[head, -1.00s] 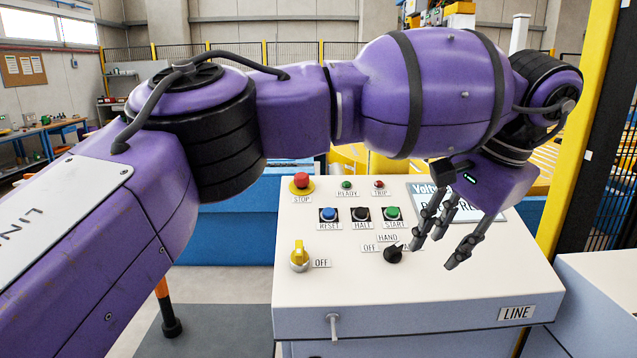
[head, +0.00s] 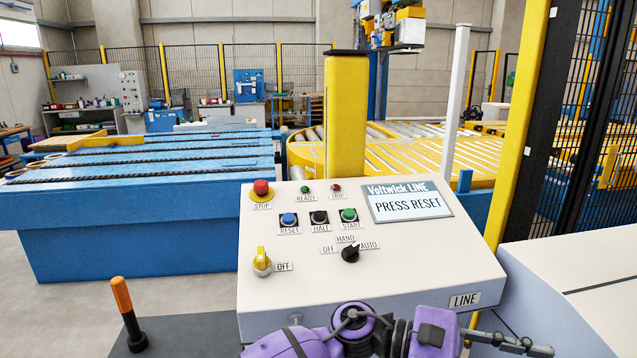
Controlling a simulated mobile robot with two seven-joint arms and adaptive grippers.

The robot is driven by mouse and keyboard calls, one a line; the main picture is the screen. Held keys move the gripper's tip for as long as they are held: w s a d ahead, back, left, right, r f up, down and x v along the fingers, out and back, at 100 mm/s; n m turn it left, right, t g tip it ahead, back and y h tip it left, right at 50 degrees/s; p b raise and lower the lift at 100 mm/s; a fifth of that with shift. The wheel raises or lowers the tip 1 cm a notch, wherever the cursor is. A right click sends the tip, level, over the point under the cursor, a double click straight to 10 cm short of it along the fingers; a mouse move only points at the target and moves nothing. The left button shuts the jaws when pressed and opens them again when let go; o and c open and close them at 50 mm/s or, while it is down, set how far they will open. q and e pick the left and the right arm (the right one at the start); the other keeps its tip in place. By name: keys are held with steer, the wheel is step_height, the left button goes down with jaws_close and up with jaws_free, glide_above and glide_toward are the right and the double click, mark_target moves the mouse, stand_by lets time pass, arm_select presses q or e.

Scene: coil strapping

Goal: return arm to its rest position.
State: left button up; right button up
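My purple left arm (head: 350,335) lies low along the bottom edge of the head view, in front of the control console (head: 400,285). Its gripper (head: 515,344) points right at the console's lower right corner, below the LINE plate, clear of the buttons and knobs. Its dark fingers are seen edge-on and partly cut by the frame, so I cannot tell how far apart they are. No held object shows. My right gripper is not in view.
The console carries a red stop button (head: 261,188), several buttons, a yellow knob (head: 261,260), a black selector (head: 350,254) and a display (head: 408,203) reading PRESS RESET. A blue conveyor (head: 130,220) stands behind left, a yellow post (head: 517,120) and fence at right.

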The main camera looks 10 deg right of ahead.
arm_select(q)
steer(key=w+a+f+n+t+h, duration=0.1)
steer(key=w+a+n+t+h, duration=0.3)
steer(key=n+t, duration=0.6)
steer(key=w+a+f+n+t+h, duration=0.2)
steer(key=w+a+n+t, duration=0.4)
steer(key=n, duration=0.7)
steer(key=w+a+f+n+t+y+p, duration=0.25)
steer(key=a+f+n+t+y, duration=0.85)
steer(key=a+f+n, duration=0.85)
steer(key=s+a+f+n+g+y, duration=0.4)
steer(key=s+a+f+n+y, duration=0.3)
steer(key=a+f+n, duration=0.4)
steer(key=s+a+f+n+g+y, duration=0.2)
steer(key=s+a+f+n, duration=0.2)
steer(key=s, duration=0.5)
steer(key=s+a+f+n+g+y, duration=0.1)
steer(key=s+a+f+n+g, duration=0.2)
steer(key=s+a+n, duration=0.3)
steer(key=s+f, duration=0.1)
steer(key=s, duration=0.3)
steer(key=shift+s+a+f+y, duration=0.15)
steer(key=shift+s+a+y, duration=0.1)
steer(key=shift+a+y, duration=0.15)
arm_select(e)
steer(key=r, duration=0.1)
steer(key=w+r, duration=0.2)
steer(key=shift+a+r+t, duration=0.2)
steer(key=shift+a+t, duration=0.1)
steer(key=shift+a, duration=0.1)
